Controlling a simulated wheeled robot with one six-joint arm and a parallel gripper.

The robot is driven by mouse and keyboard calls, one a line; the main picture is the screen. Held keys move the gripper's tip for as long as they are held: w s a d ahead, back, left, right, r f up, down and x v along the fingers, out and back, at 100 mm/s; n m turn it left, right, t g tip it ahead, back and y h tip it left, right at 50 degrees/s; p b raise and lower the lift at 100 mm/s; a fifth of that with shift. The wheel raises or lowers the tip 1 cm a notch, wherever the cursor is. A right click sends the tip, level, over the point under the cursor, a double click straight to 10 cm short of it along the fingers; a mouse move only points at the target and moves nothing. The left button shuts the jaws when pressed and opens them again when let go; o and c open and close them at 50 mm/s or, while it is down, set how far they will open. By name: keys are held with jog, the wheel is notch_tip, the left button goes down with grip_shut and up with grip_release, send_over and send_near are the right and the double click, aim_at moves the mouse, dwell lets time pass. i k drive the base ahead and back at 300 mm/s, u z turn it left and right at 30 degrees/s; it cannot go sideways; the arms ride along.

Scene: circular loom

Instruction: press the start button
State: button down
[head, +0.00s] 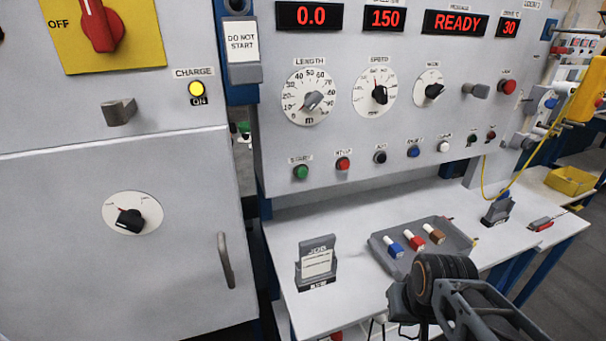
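The green start button (301,172) is at the lower left of the grey control panel (290,215), under a small label that looks like START. A red button (343,163) sits just right of it under another label. My arm reaches in at the lower right, in front of the white table. My gripper (400,300) is at its left end, low in the picture and well below and right of the green button, apart from the panel. Its fingers are dark and partly hidden, so I cannot tell whether they are open or shut.
The panel's displays (455,24) read 0.0, 150, READY and 30. A DO NOT START tag (243,44) hangs at its left edge. A tray (386,259) with three coloured spools and a JOB card holder (317,262) stand on the table (365,205). A grey cabinet (60,240) is left.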

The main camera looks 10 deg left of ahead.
aim_at(302, 172)
jog(key=u, duration=1.05)
jog(key=k, duration=0.4)
jog(key=u, duration=1.1)
